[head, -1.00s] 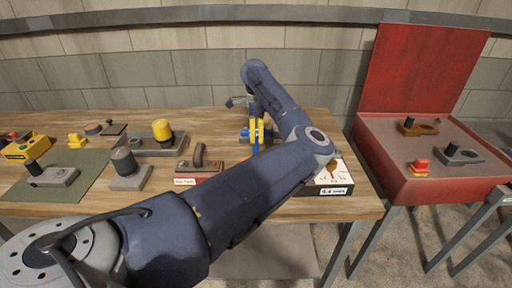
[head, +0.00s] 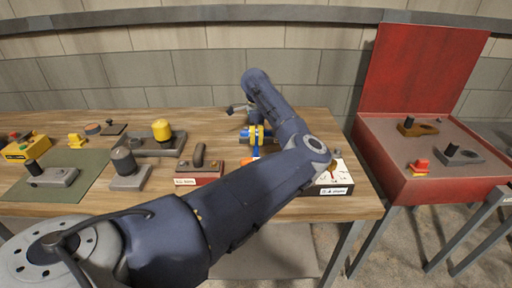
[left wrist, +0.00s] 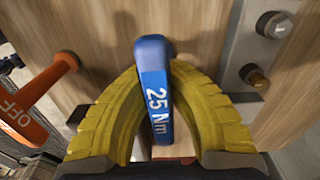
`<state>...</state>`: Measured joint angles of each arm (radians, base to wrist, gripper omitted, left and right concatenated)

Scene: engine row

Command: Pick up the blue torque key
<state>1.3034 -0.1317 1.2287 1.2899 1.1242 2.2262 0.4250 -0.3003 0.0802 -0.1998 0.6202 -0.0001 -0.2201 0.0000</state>
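The blue torque key, a bar marked "25 Nm" (left wrist: 157,100), stands in the middle of the left wrist view. The curved yellow fingers of my left gripper (left wrist: 155,68) lie on both sides of it, with their tips against its sides near its top end. The gripper looks shut on it. In the head view my left gripper (head: 257,136) is low over the back right of the wooden bench, with blue showing at the fingers. My forearm hides part of that area. My right gripper is not in view.
An orange lever marked "OFF" (left wrist: 25,112) is close left of the fingers. A metal plate with bolts (left wrist: 262,50) is at right. A red block with a handle (head: 198,172) and a white dial box (head: 335,181) stand nearby. An open red case (head: 425,190) is at right.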

